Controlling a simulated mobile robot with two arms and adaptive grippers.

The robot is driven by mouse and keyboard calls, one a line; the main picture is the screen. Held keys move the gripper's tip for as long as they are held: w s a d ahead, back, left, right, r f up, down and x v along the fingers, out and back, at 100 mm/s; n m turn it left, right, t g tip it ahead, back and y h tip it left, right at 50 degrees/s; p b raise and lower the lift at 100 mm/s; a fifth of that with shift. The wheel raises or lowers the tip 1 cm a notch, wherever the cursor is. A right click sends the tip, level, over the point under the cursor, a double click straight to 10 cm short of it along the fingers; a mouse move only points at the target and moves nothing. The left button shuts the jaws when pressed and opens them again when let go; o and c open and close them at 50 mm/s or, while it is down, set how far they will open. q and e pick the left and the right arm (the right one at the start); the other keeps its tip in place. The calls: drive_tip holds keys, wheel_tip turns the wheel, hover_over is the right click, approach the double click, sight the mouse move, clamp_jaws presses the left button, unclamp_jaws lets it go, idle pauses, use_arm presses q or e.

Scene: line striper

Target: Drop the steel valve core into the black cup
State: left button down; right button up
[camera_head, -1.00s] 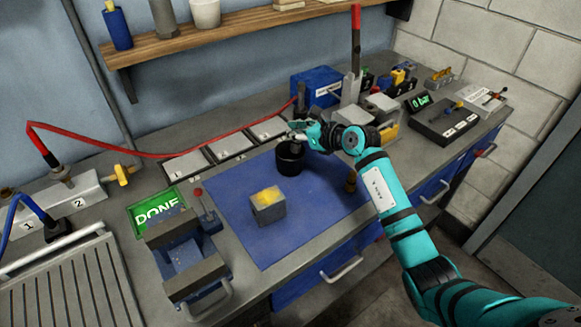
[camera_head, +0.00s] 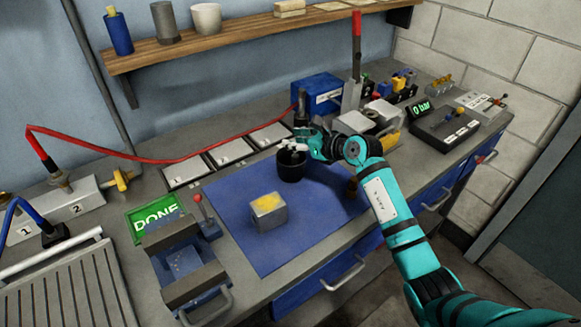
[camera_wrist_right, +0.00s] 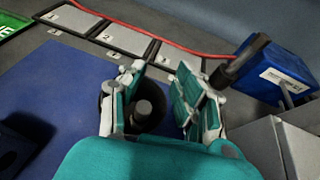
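The black cup (camera_head: 291,170) stands upright at the back edge of the blue mat. In the right wrist view the cup (camera_wrist_right: 154,124) shows between and below my fingers. A grey cylindrical piece, seemingly the steel valve core (camera_wrist_right: 144,109), shows inside the cup's mouth; how deep it sits I cannot tell. My right gripper (camera_head: 300,150) is over the cup's rim. In the right wrist view its fingers (camera_wrist_right: 160,92) are spread apart with nothing held between them. The left finger overlaps the cup and the right finger is to its right. My left gripper is out of view.
A metal block with a yellow top (camera_head: 268,212) sits on the blue mat (camera_head: 300,225). A vise (camera_head: 185,265) stands front left by a green DONE sign (camera_head: 155,217). Numbered pads (camera_head: 231,152) and a red hose lie behind the cup. A blue box (camera_head: 318,92) stands behind the gripper.

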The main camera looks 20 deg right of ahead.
drive_tip(key=v, duration=1.1)
drive_tip(key=shift+s+d, duration=0.2)
drive_tip(key=shift+s, duration=0.05)
drive_tip(key=shift+r, duration=0.1)
